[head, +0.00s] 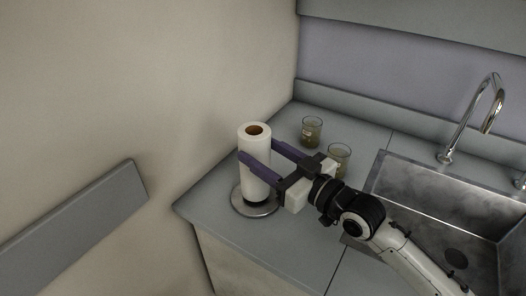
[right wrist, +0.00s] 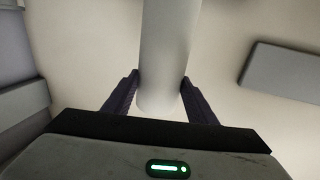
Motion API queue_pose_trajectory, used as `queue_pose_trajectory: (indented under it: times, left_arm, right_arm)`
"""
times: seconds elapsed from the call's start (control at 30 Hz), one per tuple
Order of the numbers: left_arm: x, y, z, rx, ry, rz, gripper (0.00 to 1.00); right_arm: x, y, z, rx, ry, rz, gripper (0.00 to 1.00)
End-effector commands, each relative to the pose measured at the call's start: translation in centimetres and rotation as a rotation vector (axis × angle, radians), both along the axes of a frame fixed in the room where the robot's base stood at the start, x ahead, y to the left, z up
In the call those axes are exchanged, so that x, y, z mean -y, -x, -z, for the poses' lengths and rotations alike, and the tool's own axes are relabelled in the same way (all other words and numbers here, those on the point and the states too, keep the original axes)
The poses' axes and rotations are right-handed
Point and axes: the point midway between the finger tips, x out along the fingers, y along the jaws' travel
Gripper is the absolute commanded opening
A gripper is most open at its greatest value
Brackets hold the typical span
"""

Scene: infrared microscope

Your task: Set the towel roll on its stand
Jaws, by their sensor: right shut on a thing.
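The white towel roll (head: 254,152) stands upright with its brown cardboard core open at the top. Its stand (head: 272,209), a round metal base, is directly below it on the counter near the left corner. A dark band shows between the roll's lower end and the base; I cannot tell whether they touch. No post shows above the roll. My right gripper (head: 259,151) is shut on the roll, one purple finger on each side of its upper part. In the right wrist view the roll (right wrist: 167,50) runs between both fingers. My left gripper is not in view.
Two glass jars (head: 311,131) (head: 338,158) stand on the counter behind and beside my right gripper. A metal sink (head: 440,215) with a curved faucet (head: 487,105) is at the right. The wall is close on the left, and the counter's front edge (head: 205,228) is near the stand.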

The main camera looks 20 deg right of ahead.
Motion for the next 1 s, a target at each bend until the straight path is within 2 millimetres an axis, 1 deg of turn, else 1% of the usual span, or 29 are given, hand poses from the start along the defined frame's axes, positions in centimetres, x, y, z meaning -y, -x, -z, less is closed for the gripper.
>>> queue_pose_trajectory:
  times: [0.73,0.77,0.8,1.0]
  left_arm:
    - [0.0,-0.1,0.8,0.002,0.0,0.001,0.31]
    - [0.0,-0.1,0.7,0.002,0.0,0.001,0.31]
    - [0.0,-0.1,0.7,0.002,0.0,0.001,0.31]
    - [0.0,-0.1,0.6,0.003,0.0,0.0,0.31]
  right_arm:
    - [0.0,0.0,1.2,0.001,0.0,0.0,0.26]
    - [0.0,0.0,1.2,0.001,0.0,0.0,0.55]
    - [0.0,0.0,1.2,0.001,0.0,0.0,0.59]
    - [0.0,0.0,1.2,0.0,0.0,0.0,0.59]
